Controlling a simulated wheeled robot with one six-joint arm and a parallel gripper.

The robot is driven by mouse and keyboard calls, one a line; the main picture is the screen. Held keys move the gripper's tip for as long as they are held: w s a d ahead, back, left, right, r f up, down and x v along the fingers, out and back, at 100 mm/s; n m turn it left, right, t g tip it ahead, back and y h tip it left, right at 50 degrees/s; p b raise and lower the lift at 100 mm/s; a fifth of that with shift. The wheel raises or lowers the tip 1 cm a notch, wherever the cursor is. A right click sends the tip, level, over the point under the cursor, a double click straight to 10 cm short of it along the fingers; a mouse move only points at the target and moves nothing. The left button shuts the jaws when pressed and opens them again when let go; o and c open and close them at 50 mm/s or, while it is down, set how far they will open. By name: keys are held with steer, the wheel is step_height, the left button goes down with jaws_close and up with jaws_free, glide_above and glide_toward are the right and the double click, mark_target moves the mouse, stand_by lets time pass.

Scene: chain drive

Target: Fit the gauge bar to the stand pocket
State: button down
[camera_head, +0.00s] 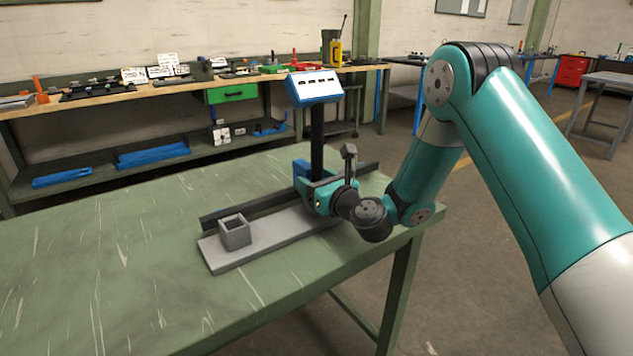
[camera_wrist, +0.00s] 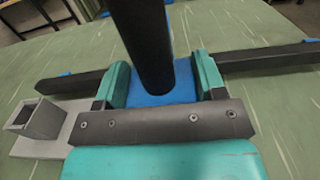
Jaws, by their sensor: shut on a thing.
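The gauge bar (camera_head: 317,135) is a dark upright bar with a blue-and-white head on top and a blue block low down. It also shows in the wrist view (camera_wrist: 148,40), rising from between the fingers. My gripper (camera_head: 312,190) is shut on its blue block, with one teal finger on each side in the wrist view (camera_wrist: 164,80). The bar looks about upright; its lower end is hidden. The stand pocket (camera_head: 235,234) is a grey, open-topped square socket on a grey base plate (camera_head: 275,243), left of my gripper. It appears at the left of the wrist view (camera_wrist: 38,120), apart from the bar.
A long dark rail (camera_head: 245,207) runs behind the base plate and continues past my gripper. The green table (camera_head: 90,265) is clear at left and in front. A workbench (camera_head: 105,97) with tools and bins stands behind. The table's right edge is close to my gripper.

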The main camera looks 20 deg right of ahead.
steer(key=shift+f+b, duration=0.7)
steer(key=shift+f, duration=0.05)
